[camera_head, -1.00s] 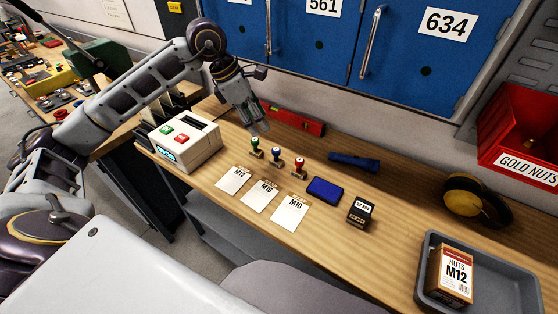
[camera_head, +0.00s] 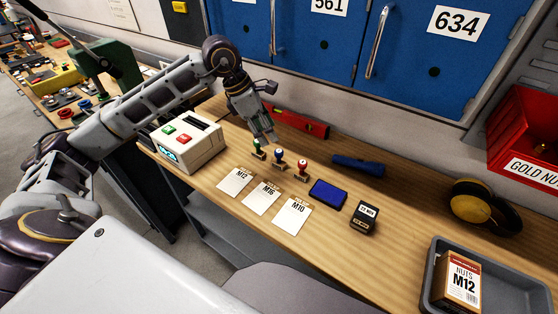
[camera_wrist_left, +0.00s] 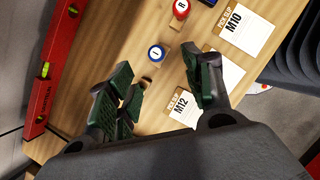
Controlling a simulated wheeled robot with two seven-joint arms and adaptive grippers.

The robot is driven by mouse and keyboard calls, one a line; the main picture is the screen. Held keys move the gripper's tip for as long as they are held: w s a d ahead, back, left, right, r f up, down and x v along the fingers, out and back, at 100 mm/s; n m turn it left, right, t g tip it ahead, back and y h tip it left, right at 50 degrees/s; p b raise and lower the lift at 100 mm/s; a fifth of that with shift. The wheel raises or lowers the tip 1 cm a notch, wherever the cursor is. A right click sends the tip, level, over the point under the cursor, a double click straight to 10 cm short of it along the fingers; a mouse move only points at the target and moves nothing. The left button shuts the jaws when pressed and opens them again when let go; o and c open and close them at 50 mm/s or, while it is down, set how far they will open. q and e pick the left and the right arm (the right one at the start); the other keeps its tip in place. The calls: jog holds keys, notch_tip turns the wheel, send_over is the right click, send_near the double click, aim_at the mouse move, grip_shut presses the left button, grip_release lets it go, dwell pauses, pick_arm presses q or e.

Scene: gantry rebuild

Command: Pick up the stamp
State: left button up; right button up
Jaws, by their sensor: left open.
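Three stamps stand upright in a row on the wooden bench: one with a green handle (camera_head: 257,147), one with a blue handle (camera_head: 278,156) and one with a red handle (camera_head: 302,165). My left gripper (camera_head: 264,136) is open and points down just above the green stamp. In the left wrist view its dark green finger pads (camera_wrist_left: 160,92) are spread apart. The blue stamp (camera_wrist_left: 156,53) and red stamp (camera_wrist_left: 181,9) show beyond the fingers there. The green stamp is not clear in that view, probably covered by a finger. My right gripper is not in view.
Paper slips marked M12 (camera_head: 235,180), M16 (camera_head: 262,198) and M10 (camera_head: 292,216) lie in front. A blue ink pad (camera_head: 328,194) and black labelled block (camera_head: 365,218) are to the right. A red level (camera_head: 300,122) and blue flashlight (camera_head: 358,165) lie behind; a white button box (camera_head: 188,145) stands left.

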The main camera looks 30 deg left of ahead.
aim_at(278, 151)
pick_arm(q)
jog(key=x, duration=0.5)
jog(key=shift+f, duration=0.1)
jog(key=shift+d+f, duration=0.1)
jog(key=shift+f, duration=0.15)
jog(key=shift+w+f, duration=0.15)
jog(key=shift+f, duration=0.05)
jog(key=p+x, duration=0.1)
jog(key=x, duration=0.2)
jog(key=shift+w+f, duration=0.15)
jog(key=shift+w, duration=0.1)
jog(key=shift+w+d+f, duration=0.1)
jog(key=shift+w+f, duration=0.05)
jog(key=shift+f, duration=0.5)
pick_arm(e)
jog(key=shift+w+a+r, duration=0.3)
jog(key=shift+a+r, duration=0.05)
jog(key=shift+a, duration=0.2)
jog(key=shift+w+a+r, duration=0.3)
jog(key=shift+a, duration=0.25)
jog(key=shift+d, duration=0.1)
